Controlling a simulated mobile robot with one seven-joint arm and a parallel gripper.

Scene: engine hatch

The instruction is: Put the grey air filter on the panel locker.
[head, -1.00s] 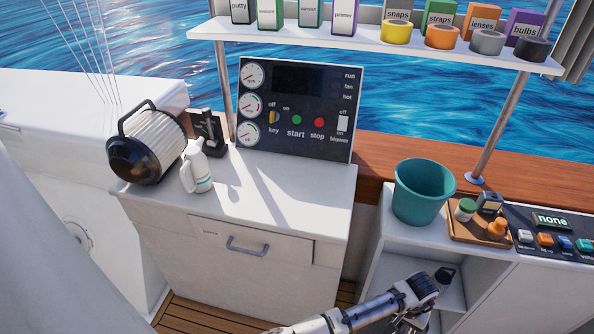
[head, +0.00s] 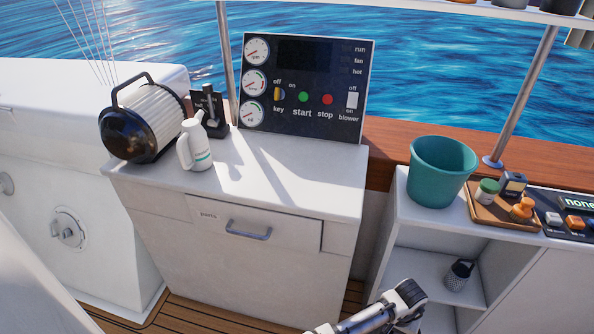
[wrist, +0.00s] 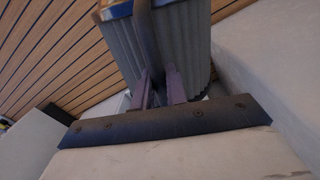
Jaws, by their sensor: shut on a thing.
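In the wrist view my gripper (wrist: 160,92) is shut on the dark handle of the grey air filter (wrist: 187,48), which has a pleated grey body and a blue-edged end. The filter hangs above a plank floor, beside a pale surface at right. In the head view, only part of my arm shows at the bottom; the gripper and grey filter are out of that view. The panel locker (head: 240,268) is the white cabinet with a drawer handle, below the gauge panel (head: 303,92). A white pleated filter with black cap and handle (head: 147,122) stands on its left top.
A white jug (head: 194,146) and a black lever unit (head: 209,112) stand on the locker's left side. Its middle and right top are clear. At right, a teal bucket (head: 441,172) and a wooden tray (head: 499,217) sit on a low shelf unit (head: 432,262), with a small patterned object (head: 459,275) inside.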

